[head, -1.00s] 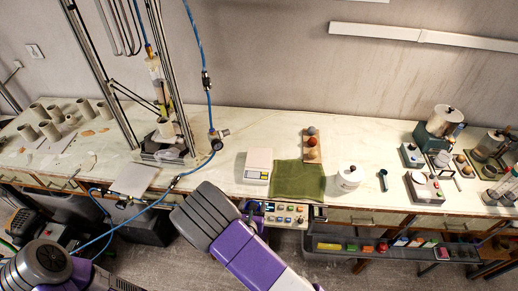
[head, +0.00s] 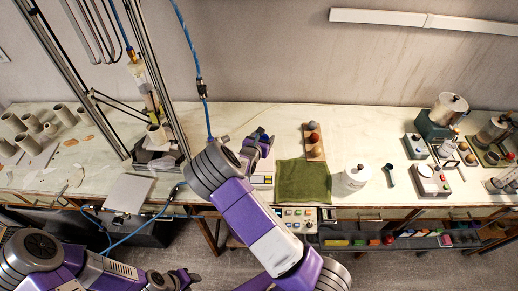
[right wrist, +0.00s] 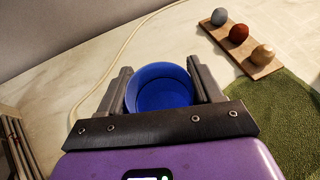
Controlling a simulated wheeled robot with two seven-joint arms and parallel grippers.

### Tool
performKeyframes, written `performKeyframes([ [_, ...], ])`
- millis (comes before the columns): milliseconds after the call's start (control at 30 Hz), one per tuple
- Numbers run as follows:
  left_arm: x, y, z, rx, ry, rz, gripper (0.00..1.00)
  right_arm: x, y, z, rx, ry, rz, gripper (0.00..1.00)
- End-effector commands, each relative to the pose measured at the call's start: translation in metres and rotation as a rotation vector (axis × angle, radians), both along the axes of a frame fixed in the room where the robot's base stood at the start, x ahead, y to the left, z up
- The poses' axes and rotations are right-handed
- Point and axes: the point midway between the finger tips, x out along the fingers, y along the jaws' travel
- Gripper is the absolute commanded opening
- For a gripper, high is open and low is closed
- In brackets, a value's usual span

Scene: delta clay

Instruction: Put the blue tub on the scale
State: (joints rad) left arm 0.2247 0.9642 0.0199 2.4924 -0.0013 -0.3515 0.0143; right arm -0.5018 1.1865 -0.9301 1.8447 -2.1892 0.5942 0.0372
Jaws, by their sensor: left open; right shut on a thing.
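The blue tub (right wrist: 160,90) is round and open-topped. It sits between the two fingers of my right gripper (right wrist: 161,86), which is shut on it. My left gripper (head: 178,279) is open and low at the bottom edge, away from the bench.
A white lidded jar (head: 355,178) stands further right. A tall metal frame with a blue hose (head: 204,98) stands to the left.

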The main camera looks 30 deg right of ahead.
Motion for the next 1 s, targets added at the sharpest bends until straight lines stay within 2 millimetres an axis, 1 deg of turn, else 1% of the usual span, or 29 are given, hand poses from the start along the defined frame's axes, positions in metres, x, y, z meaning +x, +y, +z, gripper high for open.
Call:
performKeyframes([
  [33,0.0,0.0,0.0,0.0,-0.001,0.0,0.43,0.0,0.0,-0.01,-0.004,0.004,0.002,0.36],
  [100,0.0,0.0,0.0,0.0,-0.001,0.0,0.43,0.0,0.0,-0.019,-0.003,0.002,0.003,0.36],
  [267,0.001,0.0,0.001,0.0,-0.002,0.001,0.43,0.001,0.0,-0.033,-0.002,0.001,0.002,0.36],
  [400,0.001,0.0,0.001,0.0,-0.002,0.001,0.43,0.0,0.001,-0.055,-0.003,0.002,0.003,0.36],
  [500,0.001,0.0,0.002,0.0,-0.002,0.001,0.43,0.001,0.0,-0.065,-0.001,0.0,0.001,0.36],
  [600,0.001,0.0,0.002,0.0,-0.002,0.001,0.43,0.001,0.0,-0.068,0.0,-0.002,0.001,0.36],
  [800,0.001,0.0,0.001,0.0,-0.002,0.001,0.43,0.001,0.001,-0.068,0.0,-0.002,0.001,0.36],
  [933,0.001,0.0,-0.002,0.0,-0.002,0.001,0.43,0.001,0.0,-0.072,0.0,-0.002,0.001,0.36],
  [967,0.001,0.0,-0.002,0.0,-0.002,0.001,0.43,0.001,0.0,-0.072,0.0,-0.002,0.001,0.66],
  [1000,0.001,0.0,-0.001,0.0,-0.002,0.001,0.43,0.001,0.001,-0.071,0.0,-0.002,0.001,0.72],
])
